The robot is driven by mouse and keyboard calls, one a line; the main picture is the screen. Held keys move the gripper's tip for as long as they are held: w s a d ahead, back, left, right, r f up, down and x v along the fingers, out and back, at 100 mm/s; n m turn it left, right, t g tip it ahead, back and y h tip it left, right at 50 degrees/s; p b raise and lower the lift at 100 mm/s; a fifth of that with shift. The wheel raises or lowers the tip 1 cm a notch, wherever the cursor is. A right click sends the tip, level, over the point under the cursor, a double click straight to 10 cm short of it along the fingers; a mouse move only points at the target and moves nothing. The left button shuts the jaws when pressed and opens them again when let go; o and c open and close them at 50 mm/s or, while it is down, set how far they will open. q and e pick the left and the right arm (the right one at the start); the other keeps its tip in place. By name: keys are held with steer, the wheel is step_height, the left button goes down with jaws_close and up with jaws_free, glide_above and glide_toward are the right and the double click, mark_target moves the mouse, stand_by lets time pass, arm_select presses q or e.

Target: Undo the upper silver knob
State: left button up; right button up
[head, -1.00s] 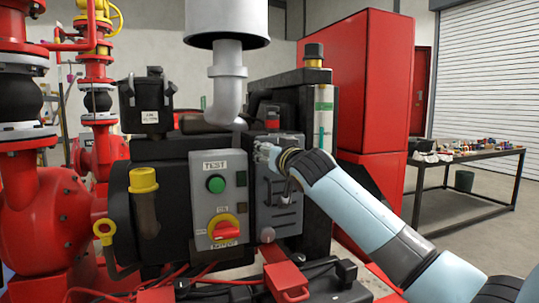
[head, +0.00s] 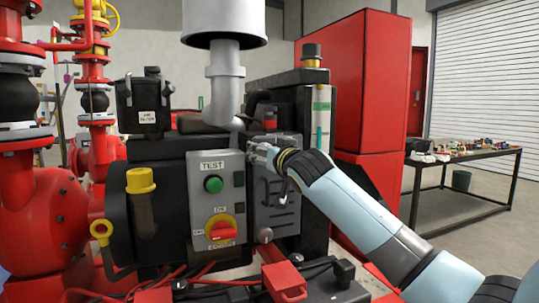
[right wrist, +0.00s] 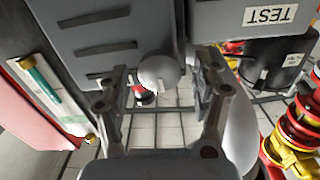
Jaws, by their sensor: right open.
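The upper silver knob (right wrist: 158,72) is round, with a pale line on its face. It shows in the right wrist view at the edge of the grey slotted cover (right wrist: 95,45). My right gripper (right wrist: 163,78) is open, with one finger on each side of the knob and gaps visible between. Whether either finger touches it I cannot tell. In the head view my right gripper (head: 256,155) is at the top of the grey cover (head: 277,215) and hides the upper knob. A lower silver knob (head: 265,235) sits at the cover's bottom edge. My left gripper is not in view.
A grey control box (head: 217,205) with a green button and a red-yellow switch stands just left of the cover. Red clamps (head: 285,281) and cables lie below. A grey exhaust pipe (head: 228,95) rises above. A workbench (head: 465,155) stands far right.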

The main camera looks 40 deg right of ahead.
steer(key=v, duration=1.2)
steer(key=shift+f, duration=0.1)
